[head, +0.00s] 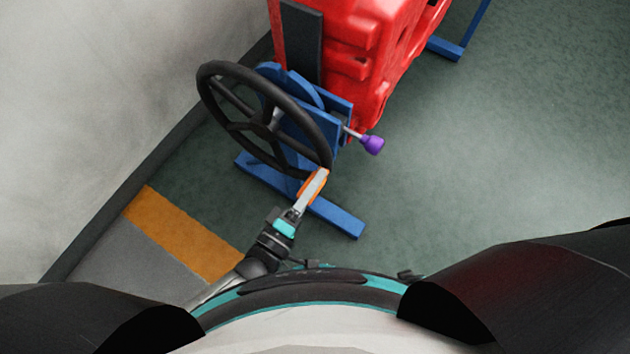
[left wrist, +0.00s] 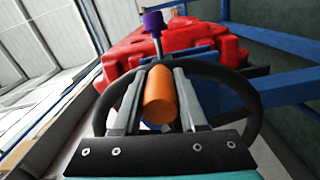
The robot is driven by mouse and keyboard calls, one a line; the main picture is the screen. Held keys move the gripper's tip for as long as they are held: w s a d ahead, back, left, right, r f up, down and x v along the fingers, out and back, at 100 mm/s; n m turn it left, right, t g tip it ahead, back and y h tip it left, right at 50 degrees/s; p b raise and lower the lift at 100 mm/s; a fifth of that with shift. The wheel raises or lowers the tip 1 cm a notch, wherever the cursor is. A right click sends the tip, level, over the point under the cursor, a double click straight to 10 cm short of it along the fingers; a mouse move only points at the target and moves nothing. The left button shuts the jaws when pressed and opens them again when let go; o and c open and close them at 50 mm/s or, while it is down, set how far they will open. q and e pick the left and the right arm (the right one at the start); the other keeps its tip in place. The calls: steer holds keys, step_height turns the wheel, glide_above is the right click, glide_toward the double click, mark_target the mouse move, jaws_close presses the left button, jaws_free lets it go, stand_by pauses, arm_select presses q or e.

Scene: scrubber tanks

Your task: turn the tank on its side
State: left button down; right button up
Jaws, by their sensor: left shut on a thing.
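The red tank (head: 350,40) is mounted on a blue stand (head: 335,215) at the top of the head view. A black handwheel (head: 207,95) is on the near side of the stand. An orange handle (head: 308,187) sits at the wheel's lower right rim. My left gripper (head: 318,180) is shut on this handle. The left wrist view shows the orange handle (left wrist: 160,95) between the two fingers, with the wheel and the red tank (left wrist: 180,45) beyond. A purple knob (head: 373,145) on a metal pin sticks out to the right of the wheel. My right gripper is not in view.
A pale wall (head: 90,90) with a dark skirting runs along the left, close to the wheel. An orange floor stripe (head: 180,235) lies at the lower left. The green floor (head: 500,150) to the right is clear.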

arm_select(q)
steer(key=shift+a, duration=0.1)
steer(key=shift+c, duration=2.4)
jaws_free()
